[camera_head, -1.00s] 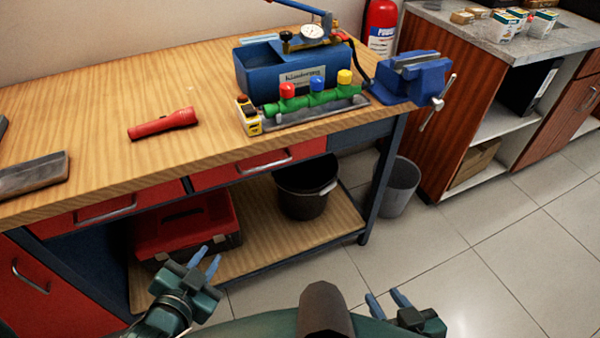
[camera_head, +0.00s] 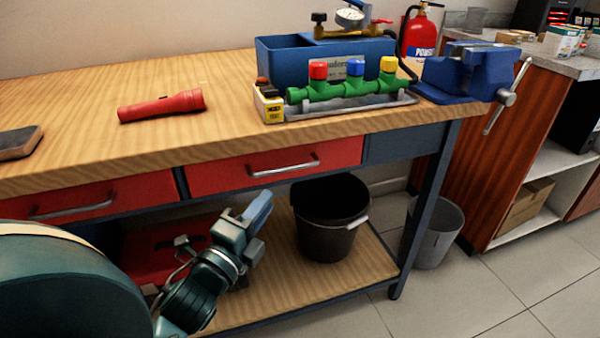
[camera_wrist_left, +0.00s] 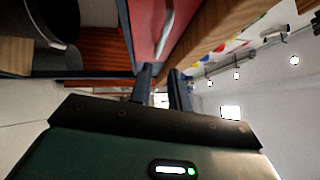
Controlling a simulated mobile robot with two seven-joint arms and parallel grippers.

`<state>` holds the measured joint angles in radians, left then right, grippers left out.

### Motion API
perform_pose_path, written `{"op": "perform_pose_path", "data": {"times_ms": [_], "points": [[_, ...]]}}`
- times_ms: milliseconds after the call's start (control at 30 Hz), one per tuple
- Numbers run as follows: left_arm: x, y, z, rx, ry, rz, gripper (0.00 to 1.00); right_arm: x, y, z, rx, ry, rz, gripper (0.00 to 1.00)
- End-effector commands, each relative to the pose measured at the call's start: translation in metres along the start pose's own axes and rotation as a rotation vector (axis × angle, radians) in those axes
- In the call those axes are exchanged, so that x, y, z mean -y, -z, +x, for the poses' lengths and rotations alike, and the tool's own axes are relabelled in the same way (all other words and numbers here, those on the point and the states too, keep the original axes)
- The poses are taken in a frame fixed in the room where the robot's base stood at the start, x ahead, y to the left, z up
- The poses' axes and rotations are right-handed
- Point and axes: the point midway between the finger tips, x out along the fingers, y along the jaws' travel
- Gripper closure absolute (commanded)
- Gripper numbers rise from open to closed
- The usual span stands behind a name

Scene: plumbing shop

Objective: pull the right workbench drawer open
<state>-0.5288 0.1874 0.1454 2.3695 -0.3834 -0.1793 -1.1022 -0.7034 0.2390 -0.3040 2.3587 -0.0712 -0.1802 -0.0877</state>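The right workbench drawer (camera_head: 222,177) has a red front and a silver bar handle (camera_head: 285,168). Its front sits flush under the wooden top, so it is shut. My left gripper (camera_head: 257,213) is below and in front of this drawer, apart from the handle, with its blue fingers pointing up and right. In the left wrist view the two fingers (camera_wrist_left: 162,88) stand apart with nothing between them. A red drawer front (camera_wrist_left: 143,28) and its handle (camera_wrist_left: 166,32) show just beyond the fingertips there. My right gripper is out of view.
The left drawer (camera_head: 95,192) is beside it, also shut. A black bucket (camera_head: 325,235) and a partly hidden red toolbox (camera_head: 150,255) stand on the lower shelf (camera_head: 275,285). A grey bin (camera_head: 435,235) is right of the bench leg. A flashlight (camera_head: 160,106) lies on top.

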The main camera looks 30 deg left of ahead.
Motion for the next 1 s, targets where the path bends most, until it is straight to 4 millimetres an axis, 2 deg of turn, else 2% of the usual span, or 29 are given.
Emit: {"op": "perform_pose_path", "data": {"times_ms": [400,600,800,1000], "points": [[0.000,0.000,0.077,-0.001,0.002,-0.002,0.81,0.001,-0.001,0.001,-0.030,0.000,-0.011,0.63],[-0.001,0.000,0.104,-0.001,0.000,-0.002,0.81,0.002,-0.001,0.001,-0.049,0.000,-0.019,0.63],[-0.001,0.000,0.116,-0.001,-0.002,-0.003,0.81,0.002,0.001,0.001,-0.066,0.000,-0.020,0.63],[-0.001,0.000,0.117,-0.001,-0.003,-0.003,0.81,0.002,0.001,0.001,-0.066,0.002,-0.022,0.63]]}}
